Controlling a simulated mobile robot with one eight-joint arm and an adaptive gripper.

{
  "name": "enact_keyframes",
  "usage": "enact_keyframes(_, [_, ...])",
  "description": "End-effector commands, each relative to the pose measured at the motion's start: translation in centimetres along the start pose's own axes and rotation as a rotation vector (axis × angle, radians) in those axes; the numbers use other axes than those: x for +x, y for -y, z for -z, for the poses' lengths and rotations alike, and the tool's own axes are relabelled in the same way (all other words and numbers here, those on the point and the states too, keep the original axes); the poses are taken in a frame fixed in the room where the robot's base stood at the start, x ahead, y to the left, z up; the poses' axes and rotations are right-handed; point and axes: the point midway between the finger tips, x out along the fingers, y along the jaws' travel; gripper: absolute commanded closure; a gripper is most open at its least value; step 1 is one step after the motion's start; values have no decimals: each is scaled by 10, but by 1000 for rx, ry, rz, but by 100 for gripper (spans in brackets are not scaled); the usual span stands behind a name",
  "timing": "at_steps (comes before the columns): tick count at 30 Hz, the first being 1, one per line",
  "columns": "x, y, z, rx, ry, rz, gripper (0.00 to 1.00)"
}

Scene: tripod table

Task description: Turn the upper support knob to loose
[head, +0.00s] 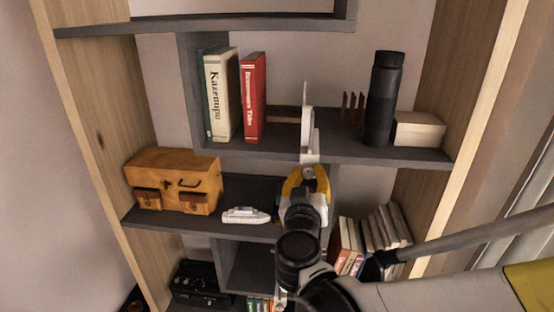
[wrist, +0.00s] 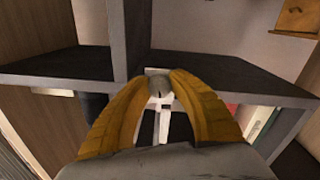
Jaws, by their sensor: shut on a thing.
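My gripper (head: 306,175) has yellow fingers and is in front of the middle shelf in the head view. In the wrist view its fingertips (wrist: 158,79) close on a small pale grey rounded piece, which I take for the knob (wrist: 158,90). A narrow white upright support (head: 307,125) rises above the fingers in the head view. A white stem with a short crosspiece (wrist: 164,122) shows between the fingers in the wrist view. The fingers hide the knob in the head view. I cannot tell whether it is tight or loose.
The shelving holds books (head: 253,98), a black bottle (head: 384,97), a cream box (head: 419,129), a wooden box (head: 175,181) and a small white boat-like object (head: 245,215). A grey shelf board (head: 390,155) is close to the gripper.

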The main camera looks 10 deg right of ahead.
Motion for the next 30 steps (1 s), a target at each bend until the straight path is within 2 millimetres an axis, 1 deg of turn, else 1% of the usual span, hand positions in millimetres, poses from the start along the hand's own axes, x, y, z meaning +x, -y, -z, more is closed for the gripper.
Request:
enact_keyframes(5, [0, 0, -2, -131, -6, -1, 100])
enact_keyframes(30, [0, -2, -1, -927, -44, -8, 100])
